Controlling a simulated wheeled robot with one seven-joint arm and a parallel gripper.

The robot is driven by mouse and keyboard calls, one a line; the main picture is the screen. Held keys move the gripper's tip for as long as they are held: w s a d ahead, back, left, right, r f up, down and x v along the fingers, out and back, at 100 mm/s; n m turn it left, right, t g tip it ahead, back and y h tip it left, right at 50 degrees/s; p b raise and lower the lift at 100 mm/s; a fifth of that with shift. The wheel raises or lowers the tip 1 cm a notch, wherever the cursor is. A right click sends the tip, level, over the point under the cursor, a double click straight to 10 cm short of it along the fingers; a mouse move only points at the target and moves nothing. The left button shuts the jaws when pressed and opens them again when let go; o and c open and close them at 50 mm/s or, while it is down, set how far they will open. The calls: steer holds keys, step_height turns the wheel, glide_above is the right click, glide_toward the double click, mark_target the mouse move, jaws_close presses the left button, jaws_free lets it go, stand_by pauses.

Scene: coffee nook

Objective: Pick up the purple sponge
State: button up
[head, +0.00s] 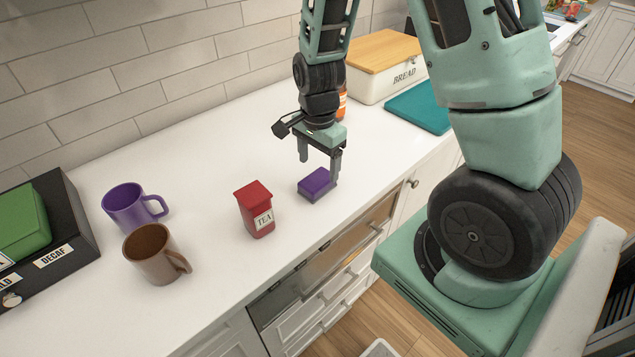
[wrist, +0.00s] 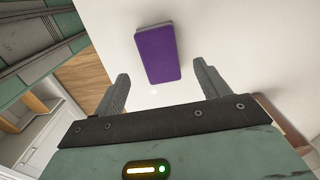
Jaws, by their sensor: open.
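The purple sponge (head: 314,183) is a small block with a dark underside, lying on the white counter near its front edge. It also shows in the wrist view (wrist: 158,54), beyond the fingertips and roughly between their lines. My gripper (head: 320,166) points down over the counter, open and empty. In the head view its fingers are just behind and above the sponge, and one finger is close to its far end. The wrist view (wrist: 162,76) shows a clear gap between the fingers, with the sponge apart from both.
A red tea tin (head: 256,210) stands left of the sponge. A purple mug (head: 133,207) and brown mug (head: 152,254) are further left, by a dark box (head: 75,218). Behind my gripper are an orange bottle (head: 342,104), bread box (head: 385,68) and teal board (head: 421,110). Counter around the sponge is clear.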

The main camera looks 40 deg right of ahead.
mark_target(317, 179)
steer(key=shift+a+f+p, duration=0.15)
steer(key=shift+f+p, duration=0.55)
steer(key=shift+f, duration=2.1)
steer(key=c, duration=1)
